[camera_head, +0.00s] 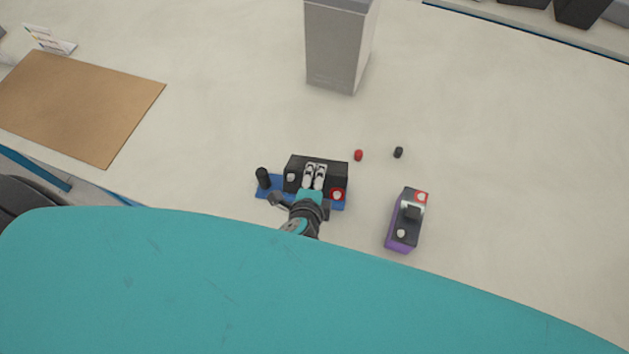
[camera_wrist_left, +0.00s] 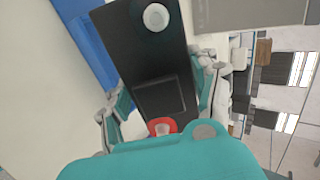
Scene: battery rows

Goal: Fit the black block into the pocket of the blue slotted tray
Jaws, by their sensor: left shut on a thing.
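The black block (camera_head: 336,173) has a white round terminal near one end and a red-ringed one near the other. My left gripper (camera_head: 314,176) is shut on its middle; in the left wrist view the fingers lie on both sides of the block (camera_wrist_left: 150,65). The blue slotted tray (camera_head: 270,189) shows below and around the block's near side and left end. It also shows at the upper left of the left wrist view (camera_wrist_left: 88,42). The block hides the pocket, so I cannot tell whether it is seated. My right gripper is not in view.
A black cap or post (camera_head: 262,178) stands at the tray's left end. A purple-based black block (camera_head: 405,222) stands to the right. Small red (camera_head: 359,155) and black (camera_head: 398,152) caps lie behind. A grey box (camera_head: 338,48) and brown mat (camera_head: 78,105) are farther off.

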